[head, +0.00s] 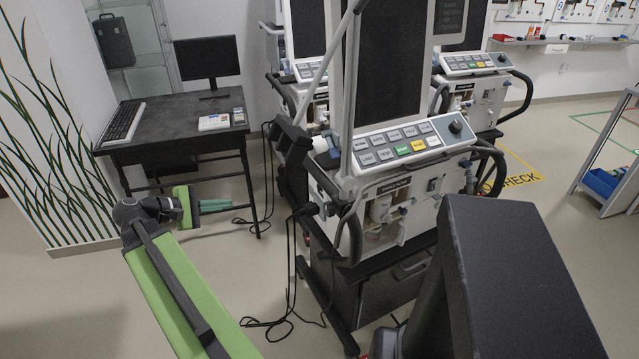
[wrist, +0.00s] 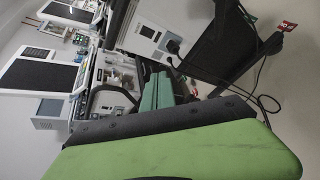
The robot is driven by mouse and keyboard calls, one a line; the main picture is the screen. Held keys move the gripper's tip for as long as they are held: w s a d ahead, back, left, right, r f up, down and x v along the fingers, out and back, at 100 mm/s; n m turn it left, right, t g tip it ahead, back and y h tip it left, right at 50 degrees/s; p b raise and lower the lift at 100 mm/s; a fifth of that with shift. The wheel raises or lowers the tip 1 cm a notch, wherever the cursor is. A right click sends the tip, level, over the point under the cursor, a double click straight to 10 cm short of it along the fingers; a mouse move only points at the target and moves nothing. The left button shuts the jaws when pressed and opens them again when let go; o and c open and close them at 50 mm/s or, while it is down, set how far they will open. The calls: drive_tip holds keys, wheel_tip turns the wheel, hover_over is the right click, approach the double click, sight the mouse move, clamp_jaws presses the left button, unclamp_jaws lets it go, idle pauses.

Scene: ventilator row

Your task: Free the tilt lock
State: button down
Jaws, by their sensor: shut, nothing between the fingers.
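The nearest ventilator (head: 385,200) stands right of centre in the head view, with a tall dark screen (head: 388,60) above a sloped key panel (head: 402,146). A black bracket (head: 290,138) and a small white knob-like part (head: 321,144) sit at its left side. I cannot tell which part is the tilt lock. My gripper (head: 220,204), with teal fingers, is shut and empty in open air, left of the ventilator and apart from it. Its fingers also show in the wrist view (wrist: 157,90), with a white ventilator body (wrist: 150,35) beyond them.
A black desk (head: 175,120) with a monitor (head: 207,58) and keyboard (head: 124,122) stands at the left. More ventilators (head: 480,85) stand behind the nearest one. Dark cables (head: 285,320) lie on the floor. A grey cart (head: 610,165) with a blue bin is at the right.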

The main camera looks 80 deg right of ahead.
drive_tip(key=s+d+r+g+b, duration=0.2)
drive_tip(key=s+d+g, duration=0.25)
drive_tip(key=s, duration=0.45)
drive_tip(key=m+g+b, duration=0.1)
drive_tip(key=g+b, duration=0.1)
drive_tip(key=g, duration=0.3)
approach(332, 146)
drive_tip(key=f, duration=0.1)
drive_tip(key=w+f, duration=0.1)
drive_tip(key=a+f, duration=0.1)
drive_tip(key=shift+w+a+y, duration=0.1)
drive_tip(key=shift+w+y, duration=0.15)
drive_tip(key=shift+y, duration=0.15)
drive_tip(key=shift+t, duration=0.25)
drive_tip(key=p+x, duration=0.2)
drive_tip(key=x, duration=0.8)
